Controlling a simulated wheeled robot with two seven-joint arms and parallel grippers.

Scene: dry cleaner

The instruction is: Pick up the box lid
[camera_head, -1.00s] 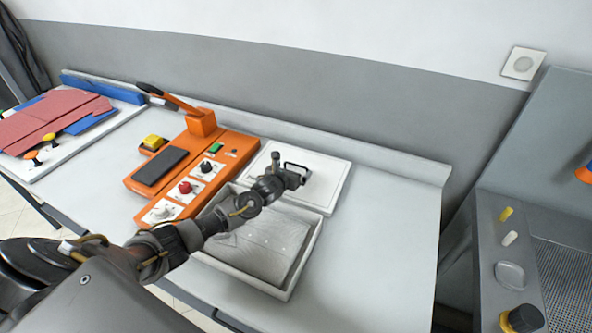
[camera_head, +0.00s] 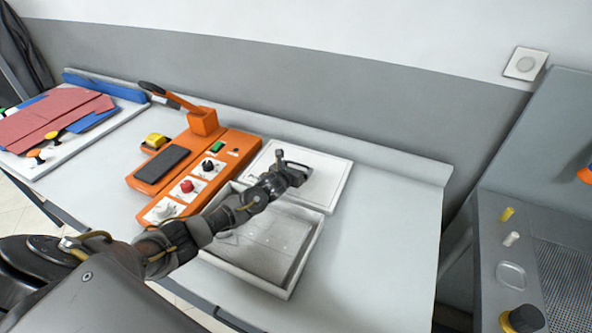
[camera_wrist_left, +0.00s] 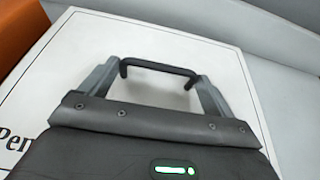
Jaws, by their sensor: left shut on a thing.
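The box lid (camera_head: 328,178) is a flat white panel with a thin rim, lying on the table just behind the open white box (camera_head: 301,262). A dark handle (camera_wrist_left: 158,66) arches over the lid in the left wrist view, where the lid's white face (camera_wrist_left: 150,35) carries partly hidden black lettering. My left gripper (camera_head: 297,172) is over the lid, its fingers on the handle, shut on it. The lid looks flat, and I cannot tell whether it is clear of the table. A grey folded garment (camera_head: 268,236) lies in the box. My right gripper is not in view.
An orange press machine (camera_head: 150,189) with knobs and a lever stands close to the left of box and lid. A board with red and blue cloth (camera_head: 60,112) is at the far left. The table (camera_head: 390,230) is clear to the right. A grey wall runs behind.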

